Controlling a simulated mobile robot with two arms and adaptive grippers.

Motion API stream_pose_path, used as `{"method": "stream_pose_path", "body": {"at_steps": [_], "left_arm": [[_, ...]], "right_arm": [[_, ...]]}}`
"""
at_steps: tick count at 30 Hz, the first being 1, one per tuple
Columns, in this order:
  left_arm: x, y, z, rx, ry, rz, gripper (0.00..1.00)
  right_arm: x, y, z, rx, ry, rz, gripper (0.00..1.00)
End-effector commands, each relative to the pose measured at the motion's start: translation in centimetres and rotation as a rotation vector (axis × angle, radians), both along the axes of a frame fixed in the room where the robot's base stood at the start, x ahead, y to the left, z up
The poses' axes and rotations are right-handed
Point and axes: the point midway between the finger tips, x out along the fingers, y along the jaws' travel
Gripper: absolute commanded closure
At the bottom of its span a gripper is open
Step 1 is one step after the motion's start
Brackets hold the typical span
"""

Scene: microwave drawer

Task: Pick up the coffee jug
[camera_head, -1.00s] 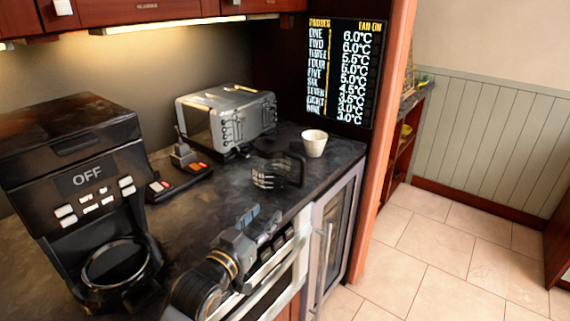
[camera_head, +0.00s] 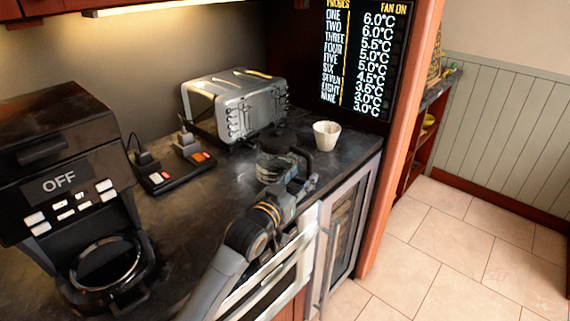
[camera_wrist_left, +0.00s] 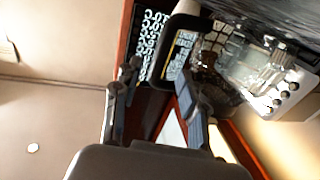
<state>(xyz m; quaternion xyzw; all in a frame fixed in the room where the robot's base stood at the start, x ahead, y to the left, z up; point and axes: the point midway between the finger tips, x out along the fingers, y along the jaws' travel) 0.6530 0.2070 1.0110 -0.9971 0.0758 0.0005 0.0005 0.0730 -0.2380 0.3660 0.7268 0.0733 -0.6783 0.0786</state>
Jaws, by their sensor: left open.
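The coffee jug (camera_head: 270,165), dark glass with a black handle, stands on the dark counter in front of the toaster. My left gripper (camera_head: 298,180) is at its near right side, overlapping it in the head view. In the left wrist view the open fingers (camera_wrist_left: 158,72) are spread with the black handle (camera_wrist_left: 173,42) of the jug just beyond and between their tips. I cannot tell whether they touch it. The jug's lower part is partly hidden by my gripper. My right gripper is not in view.
A coffee machine (camera_head: 62,150) with a pot-shaped part (camera_head: 105,265) at its base stands at left. A silver toaster (camera_head: 235,105), a white cup (camera_head: 327,135) and black devices with coloured buttons (camera_head: 170,172) are close by. A glass-door cooler (camera_head: 345,230) is below the counter edge.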

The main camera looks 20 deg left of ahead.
Motion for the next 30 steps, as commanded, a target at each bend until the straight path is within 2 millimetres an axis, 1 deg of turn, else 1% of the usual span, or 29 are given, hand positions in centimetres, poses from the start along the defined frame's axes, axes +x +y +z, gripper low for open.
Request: {"method": "stream_pose_path", "body": {"at_steps": [4, 6, 9, 12, 16, 22, 28, 30], "left_arm": [[1.1, -0.3, 0.1, -0.001, 0.001, 0.0, 0.58], [2.0, -0.5, 0.2, -0.002, 0.001, -0.001, 0.58], [3.5, -0.8, 0.3, -0.001, 0.001, 0.0, 0.58], [4.7, -0.9, 0.2, -0.001, 0.0, 0.0, 0.58], [5.3, -1.1, 0.0, -0.001, 0.002, -0.001, 0.58], [5.3, -1.1, 0.0, -0.001, 0.001, -0.001, 0.58], [5.3, -1.0, 0.0, -0.001, 0.001, -0.001, 0.99], [5.3, -1.0, 0.0, -0.001, 0.001, -0.001, 1.0]], "right_arm": [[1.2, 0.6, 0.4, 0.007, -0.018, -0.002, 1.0], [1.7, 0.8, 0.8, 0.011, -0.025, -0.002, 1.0], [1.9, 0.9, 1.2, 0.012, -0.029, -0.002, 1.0], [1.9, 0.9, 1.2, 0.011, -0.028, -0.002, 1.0], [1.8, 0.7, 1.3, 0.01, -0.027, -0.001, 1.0], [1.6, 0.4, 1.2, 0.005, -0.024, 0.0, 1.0], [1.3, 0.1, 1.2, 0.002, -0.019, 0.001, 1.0], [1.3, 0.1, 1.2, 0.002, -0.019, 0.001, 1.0]]}}
